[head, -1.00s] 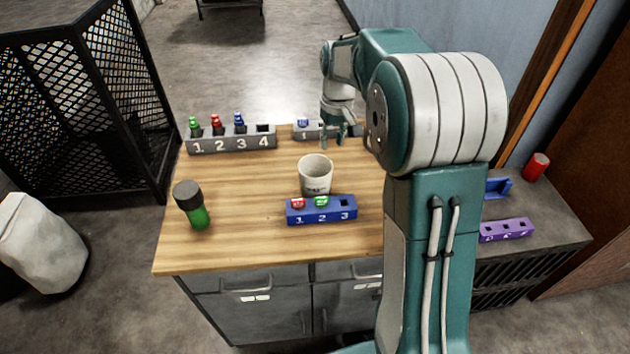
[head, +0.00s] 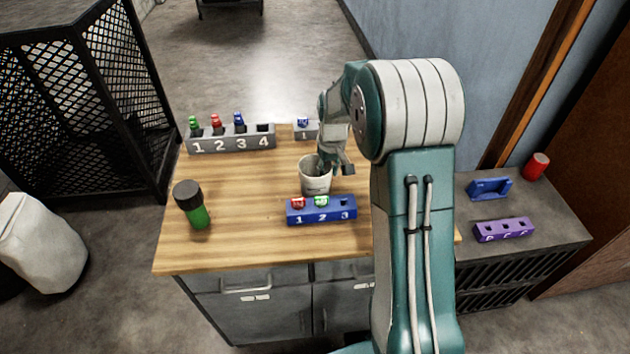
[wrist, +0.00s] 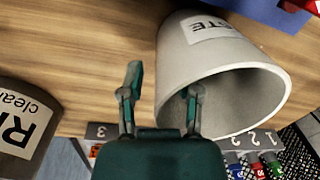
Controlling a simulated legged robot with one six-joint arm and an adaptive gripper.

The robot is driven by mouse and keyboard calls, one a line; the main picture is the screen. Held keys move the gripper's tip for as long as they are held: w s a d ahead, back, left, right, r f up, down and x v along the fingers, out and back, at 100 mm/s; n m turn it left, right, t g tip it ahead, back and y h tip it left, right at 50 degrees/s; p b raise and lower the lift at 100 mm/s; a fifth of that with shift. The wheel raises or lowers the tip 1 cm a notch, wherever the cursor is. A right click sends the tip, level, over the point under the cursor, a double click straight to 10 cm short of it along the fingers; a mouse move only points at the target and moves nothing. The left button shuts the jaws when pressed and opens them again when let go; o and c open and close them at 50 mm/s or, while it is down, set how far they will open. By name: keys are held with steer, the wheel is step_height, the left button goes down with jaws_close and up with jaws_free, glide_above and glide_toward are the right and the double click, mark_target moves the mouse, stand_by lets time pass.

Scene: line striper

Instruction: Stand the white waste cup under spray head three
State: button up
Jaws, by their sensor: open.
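The white waste cup (head: 313,185) stands upright on the wooden table top, just behind the blue block. In the wrist view the cup (wrist: 205,75) fills the upper right, with a label ending in "STE" and its open mouth facing the camera. My gripper (head: 338,170) is open at the cup's right side in the head view. In the wrist view my gripper (wrist: 162,96) has one finger left of the cup and the other across its mouth; I cannot tell whether they touch it. A grey numbered block (head: 230,144) holds green, red and blue heads at 1 to 3; position 4 looks empty.
A blue block (head: 322,216) holds red and green pieces. A green bottle (head: 197,210) stands left. Another grey block (head: 306,135) is partly hidden by my arm. A labelled dark container (wrist: 25,125) shows in the wrist view. A purple block (head: 504,229) sits right.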

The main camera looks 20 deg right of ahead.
jaws_close()
steer(key=shift+r, duration=0.6)
step_height(320, 180, up, 2)
steer(key=shift+r, duration=0.2)
steer(key=s+a+r, duration=0.2)
steer(key=s+r, duration=0.7)
steer(key=s, duration=0.5)
steer(key=shift+r, duration=0.25)
